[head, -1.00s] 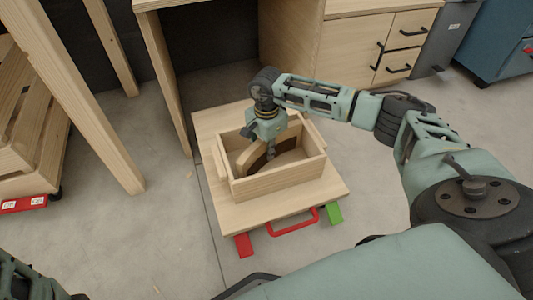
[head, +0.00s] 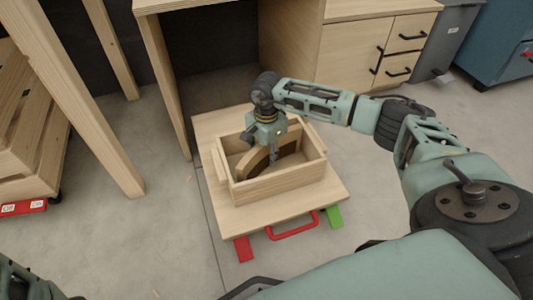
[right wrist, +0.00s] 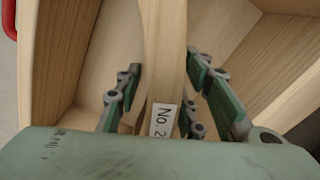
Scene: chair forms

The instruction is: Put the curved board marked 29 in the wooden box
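The curved board (head: 254,161) stands on edge inside the wooden box (head: 275,186), low between its walls. In the right wrist view the board (right wrist: 165,45) carries a white label reading "No. 2"; the rest of the number is hidden by my gripper's body. My right gripper (head: 267,153) reaches down into the box over the board. In the right wrist view its fingers (right wrist: 166,84) are apart on both sides of the board, with gaps between them and it. My left gripper is not in view; only a bit of my left arm shows at the bottom left.
The box stands on a low wooden platform (head: 215,125) with a red handle (head: 293,226) and red and green blocks at its front. A wooden desk (head: 350,45) is behind it. A wooden rack (head: 25,150) stands at the left. Grey floor is clear around the front.

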